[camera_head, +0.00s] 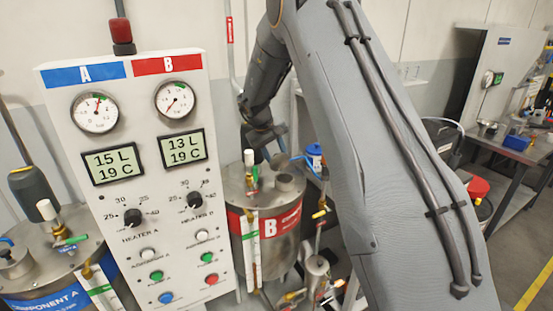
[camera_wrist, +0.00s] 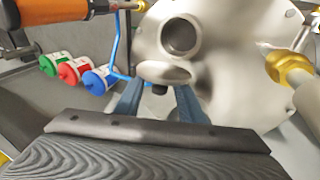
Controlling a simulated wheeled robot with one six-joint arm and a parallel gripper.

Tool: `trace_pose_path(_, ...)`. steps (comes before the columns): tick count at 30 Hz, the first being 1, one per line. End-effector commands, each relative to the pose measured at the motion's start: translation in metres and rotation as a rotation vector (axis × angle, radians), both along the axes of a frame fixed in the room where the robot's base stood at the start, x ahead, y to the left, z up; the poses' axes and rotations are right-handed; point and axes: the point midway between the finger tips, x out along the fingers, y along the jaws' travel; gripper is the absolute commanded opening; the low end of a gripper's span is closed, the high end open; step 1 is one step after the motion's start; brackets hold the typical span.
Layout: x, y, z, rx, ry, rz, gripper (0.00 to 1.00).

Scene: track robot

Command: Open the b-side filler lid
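The B tank (camera_head: 262,222), a metal drum with a red "B" label, stands right of the control panel. In the wrist view its pale metal top (camera_wrist: 232,65) carries a round filler neck (camera_wrist: 178,37) with its dark inside showing. A rounded metal lid (camera_wrist: 164,72) lies tilted beside the neck's near edge, off the mouth, with a small dark knob (camera_wrist: 160,89). My gripper (camera_wrist: 161,98) has its two fingers apart, one on each side of the knob, with gaps visible. In the head view my gripper (camera_head: 262,143) is above the tank's back; its fingertips are unclear.
The control panel (camera_head: 135,180) with gauges and knobs stands left of the tank. Valves and a brass fitting (camera_wrist: 290,70) rise close to the tank top. A blue bent rod (camera_wrist: 116,50) and green, red and blue containers (camera_wrist: 75,70) are at the left in the wrist view.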

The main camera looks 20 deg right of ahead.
Motion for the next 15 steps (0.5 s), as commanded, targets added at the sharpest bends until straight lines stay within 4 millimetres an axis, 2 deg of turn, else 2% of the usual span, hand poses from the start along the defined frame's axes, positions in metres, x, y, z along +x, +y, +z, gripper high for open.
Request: trace_pose_path(15, -0.013, 0.025, 0.062, 0.0, -0.001, 0.0, 0.36)
